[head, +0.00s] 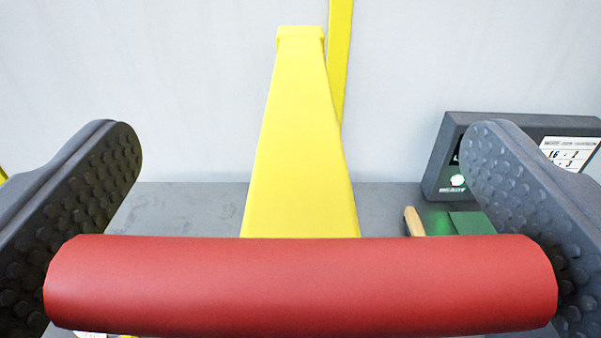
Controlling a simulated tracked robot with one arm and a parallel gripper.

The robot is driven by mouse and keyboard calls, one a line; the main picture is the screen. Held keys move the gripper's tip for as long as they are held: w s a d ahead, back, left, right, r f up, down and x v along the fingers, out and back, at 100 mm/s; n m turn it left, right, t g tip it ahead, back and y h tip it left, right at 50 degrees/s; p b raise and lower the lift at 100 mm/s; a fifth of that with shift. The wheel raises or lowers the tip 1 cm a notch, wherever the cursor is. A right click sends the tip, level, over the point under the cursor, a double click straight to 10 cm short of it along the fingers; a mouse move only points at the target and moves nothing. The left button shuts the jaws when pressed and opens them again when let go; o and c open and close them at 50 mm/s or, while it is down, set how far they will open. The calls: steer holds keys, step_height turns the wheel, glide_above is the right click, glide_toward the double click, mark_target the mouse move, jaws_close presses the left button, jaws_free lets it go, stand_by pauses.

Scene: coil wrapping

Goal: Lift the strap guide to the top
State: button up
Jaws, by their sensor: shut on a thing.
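A thick red bar (300,287), which looks like the handle of the strap guide, lies level across the bottom of the head view. My gripper (301,205) has its two dark, studded fingers at the bar's left and right ends and is shut on it. A yellow tapered arm (300,150) rises behind the bar, narrowing to a capped top. Its lower end is hidden by the bar, so I cannot tell whether the two join. A thin yellow upright (340,60) runs up behind the arm and out of the picture.
A dark box (432,165) with a lit green light and a white label stands at the right, partly behind my right finger. A green item (470,223) and a small tan piece (414,221) lie on the grey surface (180,210). A plain pale wall (180,80) is behind.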

step_height(320, 180, up, 22)
steer(key=p, duration=0.4)
steer(key=shift+p, duration=0.35)
steer(key=shift+s, duration=0.1)
steer(key=o, duration=1.1)
steer(key=shift+c, duration=0.2)
steer(key=shift+f, duration=0.1)
steer(key=s, duration=1.3)
steer(key=shift+s+b, duration=0.35)
steer(key=shift+b, duration=0.1)
